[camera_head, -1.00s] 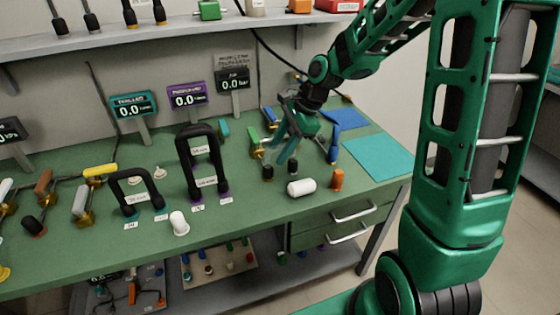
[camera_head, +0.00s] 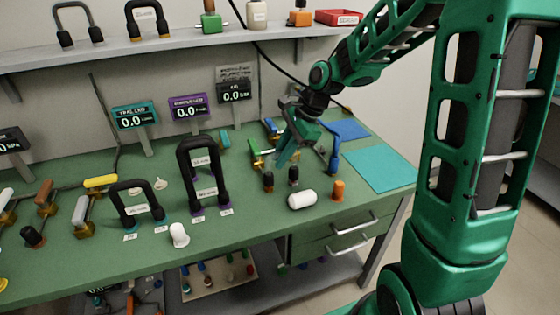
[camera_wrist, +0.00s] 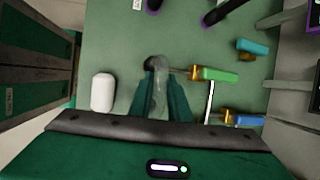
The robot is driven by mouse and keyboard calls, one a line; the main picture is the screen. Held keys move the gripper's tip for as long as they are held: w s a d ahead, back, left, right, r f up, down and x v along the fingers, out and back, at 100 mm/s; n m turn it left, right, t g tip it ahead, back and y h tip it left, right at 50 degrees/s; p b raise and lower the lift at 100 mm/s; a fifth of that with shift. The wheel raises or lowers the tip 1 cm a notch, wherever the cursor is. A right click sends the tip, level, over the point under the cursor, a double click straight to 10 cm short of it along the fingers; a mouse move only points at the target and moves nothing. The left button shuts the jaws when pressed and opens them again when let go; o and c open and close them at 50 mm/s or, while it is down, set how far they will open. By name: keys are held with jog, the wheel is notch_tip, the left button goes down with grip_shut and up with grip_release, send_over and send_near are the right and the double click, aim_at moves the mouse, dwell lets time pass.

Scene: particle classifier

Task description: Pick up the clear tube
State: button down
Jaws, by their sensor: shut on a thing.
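The clear tube (camera_wrist: 162,76) shows in the wrist view as a faint grey, see-through strip between my green fingers. My gripper (camera_wrist: 164,92) is shut on it. A dark round end piece (camera_wrist: 154,63) is seen close by the tube; I cannot tell whether it belongs to it. In the head view my gripper (camera_head: 285,152) points down over the right part of the green bench. The tube cannot be made out clearly there, and whether it touches the bench cannot be told.
On the bench (camera_head: 255,218), dark-capped pieces (camera_head: 268,181), a white cylinder (camera_head: 301,201) and an orange piece (camera_head: 338,190) stand or lie near my gripper. A green-handled valve (camera_wrist: 214,74) and a blue-handled one (camera_wrist: 240,119) are close by. The teal mat (camera_head: 380,170) is clear.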

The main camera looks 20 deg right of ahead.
jog(key=r, duration=0.3)
jog(key=shift+s+a, duration=0.1)
jog(key=shift+a, duration=0.15)
jog(key=s+a+r, duration=0.5)
jog(key=a+r, duration=0.1)
jog(key=a, duration=0.3)
jog(key=shift+s+a+r, duration=0.2)
jog(key=shift+a, duration=0.2)
jog(key=shift+r, duration=2.3)
notch_tip(320, 180, up, 3)
